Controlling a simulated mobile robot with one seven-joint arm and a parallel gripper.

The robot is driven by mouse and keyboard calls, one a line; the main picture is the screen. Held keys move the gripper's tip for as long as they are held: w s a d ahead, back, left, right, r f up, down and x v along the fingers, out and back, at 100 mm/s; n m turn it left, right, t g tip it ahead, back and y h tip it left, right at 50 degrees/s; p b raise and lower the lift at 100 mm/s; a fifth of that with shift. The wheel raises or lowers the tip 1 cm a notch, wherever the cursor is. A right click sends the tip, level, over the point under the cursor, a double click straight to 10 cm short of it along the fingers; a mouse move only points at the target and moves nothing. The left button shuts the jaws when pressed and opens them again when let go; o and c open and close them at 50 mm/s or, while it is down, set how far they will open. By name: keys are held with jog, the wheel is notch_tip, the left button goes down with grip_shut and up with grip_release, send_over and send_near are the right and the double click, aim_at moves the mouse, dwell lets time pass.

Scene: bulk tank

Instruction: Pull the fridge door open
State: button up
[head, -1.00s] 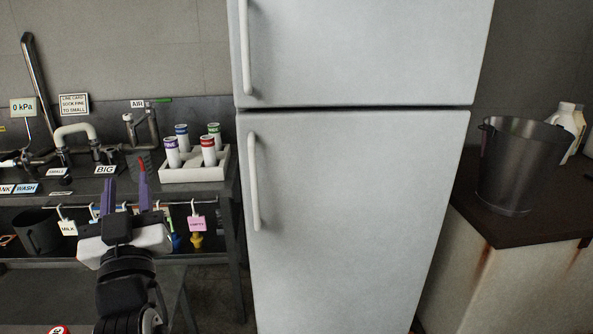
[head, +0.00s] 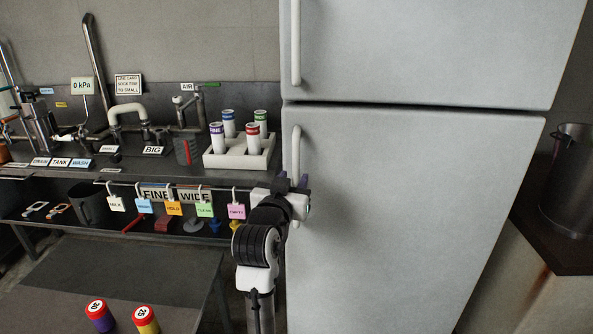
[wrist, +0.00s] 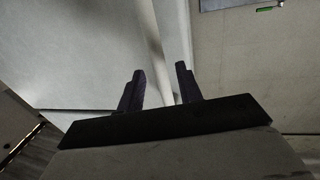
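The white fridge stands in the middle right of the head view, with an upper door (head: 420,50) and a lower door (head: 400,220), both shut. The lower door's upright white handle (head: 296,150) is at its left edge. The upper door has a similar handle (head: 296,45). My gripper (head: 292,182) is in front of the lower handle and hides part of it. In the wrist view my gripper (wrist: 160,85) is open, and a pale handle bar (wrist: 150,40) runs between its two fingers. I cannot tell whether either finger touches the bar.
A dark counter with a white rack (head: 238,158) of capped tubes is left of the fridge. Tags hang from a rail (head: 150,187) below. A low table (head: 130,265) with two red-topped jars is in front. A metal bucket (head: 570,190) stands on the right.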

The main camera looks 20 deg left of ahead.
aim_at(295, 175)
jog(key=shift+w+a, duration=0.15)
jog(key=shift+w, duration=1.65)
grip_shut()
